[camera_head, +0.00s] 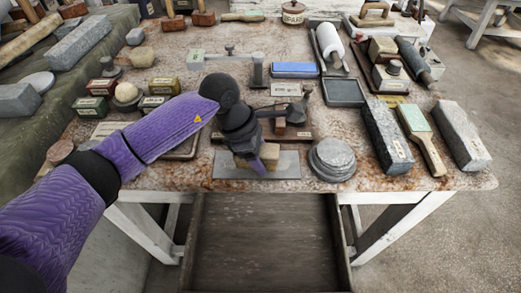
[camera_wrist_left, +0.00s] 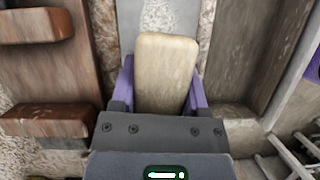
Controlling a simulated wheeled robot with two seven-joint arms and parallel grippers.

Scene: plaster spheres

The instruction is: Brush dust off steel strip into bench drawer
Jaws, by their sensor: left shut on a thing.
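The grey steel strip (camera_head: 228,167) lies flat near the front edge of the bench; part of it also shows at the top of the left wrist view (camera_wrist_left: 155,18). My left gripper (camera_head: 259,163) is over the strip, its purple fingers shut on a tan block-shaped brush (camera_wrist_left: 165,72). The brush (camera_head: 270,154) is partly hidden by the gripper in the head view; I cannot tell whether it touches the strip. The bench drawer (camera_head: 265,245) is pulled open below the front edge and looks empty. I cannot make out dust on the strip. My right gripper is not in view.
A stack of grey discs (camera_head: 332,160) stands just right of the strip. Stone blocks (camera_head: 388,138) and a green-topped wooden paddle (camera_head: 422,140) lie at the right. Small labelled boxes (camera_head: 90,107) and a pale sphere (camera_head: 126,92) are at the left. The bench (camera_head: 215,40) is crowded.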

